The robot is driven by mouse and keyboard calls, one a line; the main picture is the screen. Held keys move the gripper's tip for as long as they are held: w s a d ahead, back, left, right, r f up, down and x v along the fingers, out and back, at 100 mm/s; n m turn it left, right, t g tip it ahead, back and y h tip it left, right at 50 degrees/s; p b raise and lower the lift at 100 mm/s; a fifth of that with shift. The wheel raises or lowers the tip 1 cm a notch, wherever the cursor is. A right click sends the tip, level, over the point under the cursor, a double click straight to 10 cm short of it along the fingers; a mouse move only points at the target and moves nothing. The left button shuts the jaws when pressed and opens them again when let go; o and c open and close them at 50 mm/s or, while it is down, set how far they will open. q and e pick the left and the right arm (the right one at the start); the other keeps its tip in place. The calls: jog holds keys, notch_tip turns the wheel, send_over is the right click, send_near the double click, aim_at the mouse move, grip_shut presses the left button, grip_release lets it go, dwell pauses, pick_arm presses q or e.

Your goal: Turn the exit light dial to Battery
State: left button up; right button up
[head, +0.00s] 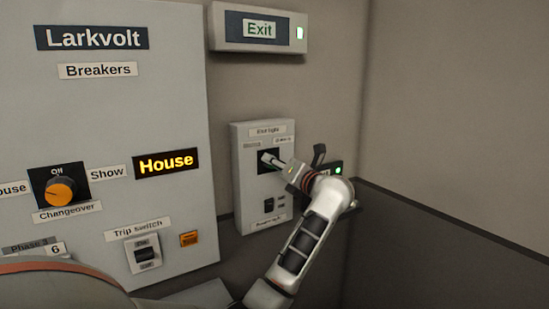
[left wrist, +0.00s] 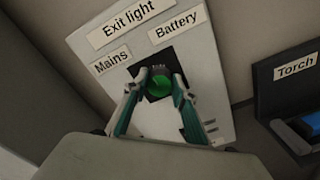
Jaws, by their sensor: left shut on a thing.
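The exit light panel (head: 249,200) is a pale box on the wall. In the left wrist view its labels read Exit light, Mains (left wrist: 111,62) at left and Battery (left wrist: 178,25) at right. The green round dial (left wrist: 159,88) sits on a black square between and below these labels. My left gripper (head: 272,160) reaches it from the right in the head view. Its two fingers (left wrist: 157,84) are closed on either side of the dial. Which way the dial points I cannot tell. The dial is hidden by the gripper in the head view. My right gripper is not in view.
An Exit sign box (head: 282,47) hangs above the panel. A large Larkvolt breaker cabinet (head: 110,105) stands at left, with an orange changeover knob (head: 61,192) and a trip switch (head: 146,253). A dark torch holder (left wrist: 270,98) is at the panel's right. The right wall is bare.

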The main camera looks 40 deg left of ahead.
pick_arm(q)
jog(key=m, duration=1)
jog(key=shift+f, duration=0.1)
jog(key=shift+m, duration=0.3)
dwell(0.3)
jog(key=o, duration=1.1)
jog(key=shift+w, duration=0.1)
